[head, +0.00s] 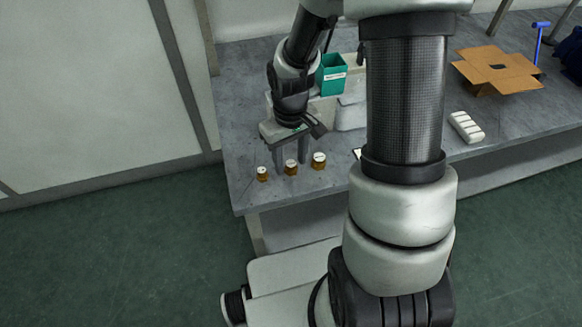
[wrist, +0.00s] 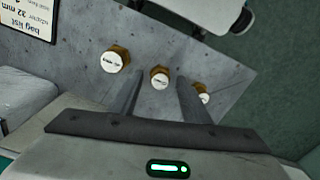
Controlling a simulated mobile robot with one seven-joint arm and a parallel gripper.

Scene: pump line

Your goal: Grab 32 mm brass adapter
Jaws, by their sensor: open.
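Three brass adapters with white labelled caps stand in a row near the table's front left corner: left (head: 262,174), middle (head: 291,168) and right (head: 319,161). In the wrist view they also show as one at left (wrist: 116,58), one in the middle (wrist: 160,77) and one at right (wrist: 202,94), partly hidden by a finger. The cap print is too small to read, so I cannot tell which is 32 mm. My gripper (head: 291,160) is open and empty, pointing down, with its fingertips to either side of the middle adapter; contact is not visible.
A teal bin (head: 333,74) stands behind my gripper. A cardboard box (head: 498,68) and a white block (head: 466,127) are farther right. The table's front edge is close to the adapters.

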